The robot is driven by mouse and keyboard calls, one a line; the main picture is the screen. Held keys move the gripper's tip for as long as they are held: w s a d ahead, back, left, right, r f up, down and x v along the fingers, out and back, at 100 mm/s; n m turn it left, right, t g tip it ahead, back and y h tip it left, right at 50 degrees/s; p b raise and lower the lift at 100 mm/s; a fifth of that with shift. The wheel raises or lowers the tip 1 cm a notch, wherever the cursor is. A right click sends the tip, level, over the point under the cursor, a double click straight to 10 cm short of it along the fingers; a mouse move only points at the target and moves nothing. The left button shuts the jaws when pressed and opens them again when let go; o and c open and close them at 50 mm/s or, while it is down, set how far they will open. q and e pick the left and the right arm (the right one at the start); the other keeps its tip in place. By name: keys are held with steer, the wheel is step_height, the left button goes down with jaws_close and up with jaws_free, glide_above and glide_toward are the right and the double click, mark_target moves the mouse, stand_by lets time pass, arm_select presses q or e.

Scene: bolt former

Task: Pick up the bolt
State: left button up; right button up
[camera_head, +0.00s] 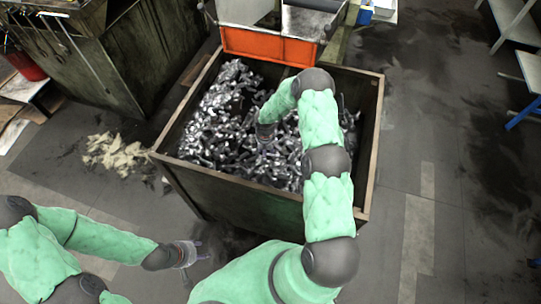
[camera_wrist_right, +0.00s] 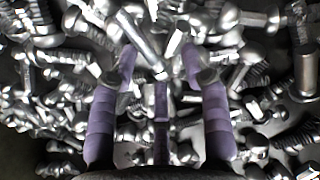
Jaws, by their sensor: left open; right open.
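Many shiny metal bolts (camera_head: 222,118) fill a large open bin (camera_head: 240,198). My right arm reaches over the bin's near side, and its gripper (camera_head: 266,132) is down at the bolts, partly hidden by its own wrist. In the right wrist view the purple fingers of this gripper (camera_wrist_right: 160,62) are spread open over the pile. A long bolt (camera_wrist_right: 142,42) lies tilted between and beyond the fingertips; I cannot tell whether a finger touches it. My left gripper (camera_head: 188,253) is open and empty, outside the bin at the lower left, above the floor.
An orange container (camera_head: 266,46) stands at the bin's far edge, under a metal chute. A dark machine cabinet (camera_head: 90,70) stands at the left. A pale heap of scraps (camera_head: 116,154) lies on the floor left of the bin.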

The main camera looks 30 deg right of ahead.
jaws_close()
steer(key=shift+r, duration=0.1)
